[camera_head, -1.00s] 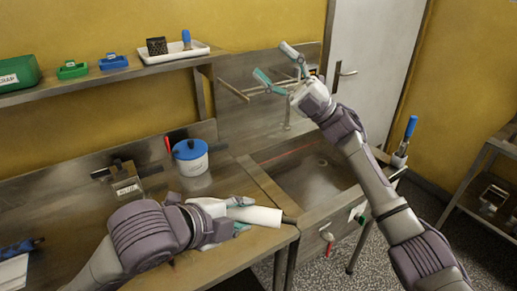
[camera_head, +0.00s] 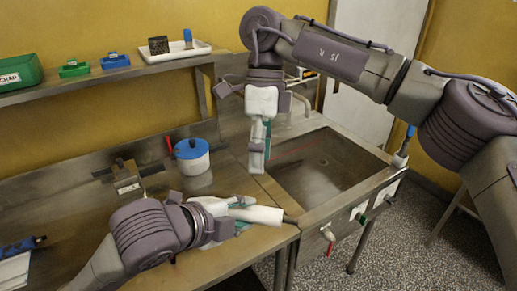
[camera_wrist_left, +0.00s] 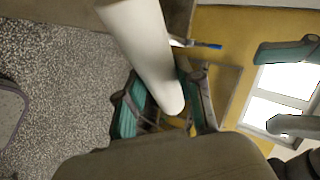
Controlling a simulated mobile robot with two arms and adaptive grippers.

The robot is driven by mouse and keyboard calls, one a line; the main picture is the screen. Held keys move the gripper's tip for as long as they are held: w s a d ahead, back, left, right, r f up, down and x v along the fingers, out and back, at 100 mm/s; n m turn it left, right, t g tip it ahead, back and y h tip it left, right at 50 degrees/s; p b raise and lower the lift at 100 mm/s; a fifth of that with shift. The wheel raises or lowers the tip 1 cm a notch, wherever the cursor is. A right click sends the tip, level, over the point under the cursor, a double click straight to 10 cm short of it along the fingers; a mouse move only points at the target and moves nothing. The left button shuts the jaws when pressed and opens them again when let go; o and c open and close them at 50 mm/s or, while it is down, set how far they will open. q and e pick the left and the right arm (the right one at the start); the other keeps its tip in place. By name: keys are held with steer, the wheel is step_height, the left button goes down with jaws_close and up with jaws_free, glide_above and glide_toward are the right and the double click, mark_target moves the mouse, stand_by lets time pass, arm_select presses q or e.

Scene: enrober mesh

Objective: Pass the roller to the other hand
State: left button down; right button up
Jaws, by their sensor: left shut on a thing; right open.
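The white roller (camera_head: 262,215) lies sideways over the front right of the worktop, with a dark tip at its right end. My left gripper (camera_head: 238,213) is shut on its left part and partly hides it. In the left wrist view the roller (camera_wrist_left: 140,35) runs up from between the teal-padded left fingers (camera_wrist_left: 160,105). My right gripper (camera_head: 258,160) points down above and behind the roller, beside the sink, apart from it. It is open and empty; its fingers overlap in the head view. Spread fingers, seemingly its own, show at right in the left wrist view (camera_wrist_left: 288,85).
A sink (camera_head: 320,170) lies right of the worktop. A white tub with a blue lid (camera_head: 191,155) stands behind my left gripper. A shelf (camera_head: 150,69) holds a white tray (camera_head: 175,54) and green and blue containers. A blue-handled tool (camera_head: 407,136) stands at the sink's right edge.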

mark_target(256, 206)
steer(key=x, duration=1.1)
steer(key=shift+a, duration=0.1)
steer(key=c, duration=1.2)
arm_select(q)
steer(key=c, duration=0.7)
jaws_free()
arm_select(e)
jaws_close()
